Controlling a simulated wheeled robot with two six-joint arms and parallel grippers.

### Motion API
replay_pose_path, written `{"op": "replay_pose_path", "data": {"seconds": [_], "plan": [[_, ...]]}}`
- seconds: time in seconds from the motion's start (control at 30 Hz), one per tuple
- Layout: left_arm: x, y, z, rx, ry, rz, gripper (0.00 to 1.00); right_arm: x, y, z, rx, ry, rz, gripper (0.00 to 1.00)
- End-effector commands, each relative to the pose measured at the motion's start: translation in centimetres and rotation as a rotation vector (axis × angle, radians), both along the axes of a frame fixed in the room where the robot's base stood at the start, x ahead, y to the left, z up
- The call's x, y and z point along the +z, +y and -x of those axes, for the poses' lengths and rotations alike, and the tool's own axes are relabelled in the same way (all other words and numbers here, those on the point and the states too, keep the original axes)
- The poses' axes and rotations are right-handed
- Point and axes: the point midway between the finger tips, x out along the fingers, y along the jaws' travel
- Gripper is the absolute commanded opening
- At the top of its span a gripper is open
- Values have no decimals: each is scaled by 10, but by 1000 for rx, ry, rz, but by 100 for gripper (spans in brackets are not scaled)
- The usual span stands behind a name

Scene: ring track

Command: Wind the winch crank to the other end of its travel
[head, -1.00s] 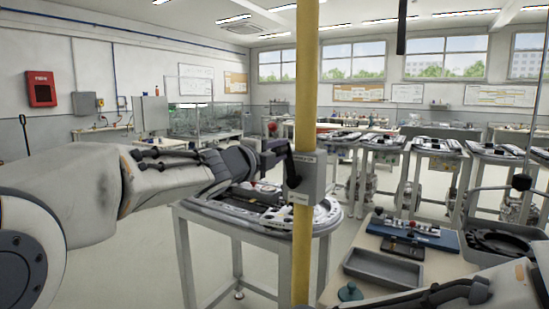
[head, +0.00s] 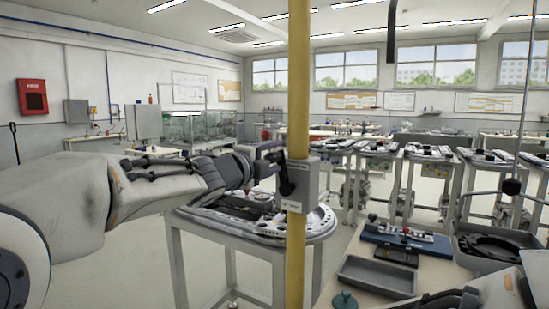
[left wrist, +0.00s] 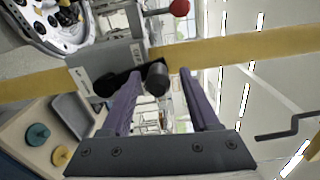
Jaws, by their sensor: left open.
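The winch is a grey box (head: 300,186) on a yellow post (head: 298,90). A dark crank (head: 286,180) sits on its left side, partly hidden by my left gripper (head: 272,156). In the left wrist view, the box (left wrist: 85,72) and its black cylindrical crank handle (left wrist: 157,79) show ahead of my gripper (left wrist: 160,75). The purple fingers are open, apart on either side of the handle in the picture. I cannot tell whether they touch it. My right gripper is out of view; only part of that arm shows at lower right.
A red ball knob (left wrist: 180,8) on a grey rod shows beside the box. A ring-track table (head: 190,222) stands behind the post. A bench at right holds a grey tray (head: 378,277), a blue fixture (head: 408,240) and a green knob (head: 344,299). Floor shows between the tables.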

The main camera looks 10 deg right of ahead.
Motion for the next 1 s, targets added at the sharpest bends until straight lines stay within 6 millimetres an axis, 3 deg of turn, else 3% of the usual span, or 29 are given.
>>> {"op": "replay_pose_path", "data": {"seconds": [0.6, 1.0], "plan": [[0, 63, 72, -1, -1, 0, 62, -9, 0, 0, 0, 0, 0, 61], [0, 67, 77, -2, 0, 1, 62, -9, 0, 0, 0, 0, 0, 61]]}}
